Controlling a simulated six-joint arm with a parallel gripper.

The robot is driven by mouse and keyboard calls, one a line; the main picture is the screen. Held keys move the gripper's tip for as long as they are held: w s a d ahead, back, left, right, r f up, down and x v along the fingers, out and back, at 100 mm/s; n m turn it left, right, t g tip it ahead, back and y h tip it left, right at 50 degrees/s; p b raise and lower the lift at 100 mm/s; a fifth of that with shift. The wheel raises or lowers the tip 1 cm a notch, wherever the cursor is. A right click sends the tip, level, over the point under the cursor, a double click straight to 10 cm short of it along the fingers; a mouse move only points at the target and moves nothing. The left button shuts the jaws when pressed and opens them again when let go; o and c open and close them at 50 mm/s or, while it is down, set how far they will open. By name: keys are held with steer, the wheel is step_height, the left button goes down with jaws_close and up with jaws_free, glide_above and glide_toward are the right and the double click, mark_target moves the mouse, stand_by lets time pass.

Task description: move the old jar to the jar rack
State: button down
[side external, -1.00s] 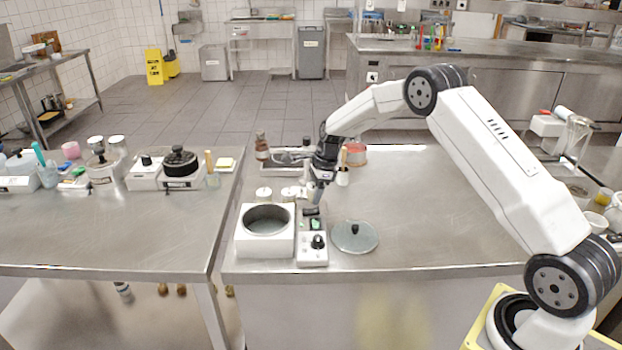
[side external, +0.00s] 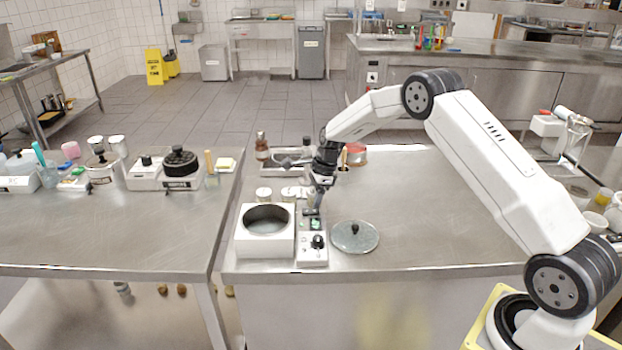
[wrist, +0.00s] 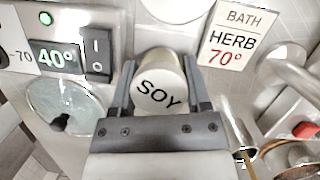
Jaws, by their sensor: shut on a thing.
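My gripper (side external: 318,198) is low over the right bench, just behind the bath's control box. In the wrist view my gripper (wrist: 158,82) has its two fingers on either side of a pale jar marked SOY (wrist: 160,95) and is shut on it. The jar can barely be made out in the side view, and I cannot tell whether it touches the bench. No label reading "old" shows. Two pale-lidded jars (side external: 276,194) stand behind the bath. I cannot identify the jar rack for certain.
The white bath (side external: 265,246) has an open round well. A glass lid (side external: 355,237) lies to the right. A card reads BATH HERB 70° (wrist: 234,35). The right bench (side external: 430,220) has clear room.

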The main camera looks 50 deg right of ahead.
steer(key=shift+f, duration=0.15)
stand_by(0.5)
steer(key=shift+c, duration=0.5)
jaws_free()
steer(key=shift+o, duration=0.5)
steer(key=shift+c, duration=1.2)
steer(key=shift+o, duration=1.2)
steer(key=shift+s, duration=0.1)
steer(key=shift+a, duration=0.1)
steer(key=shift+r, duration=3.5)
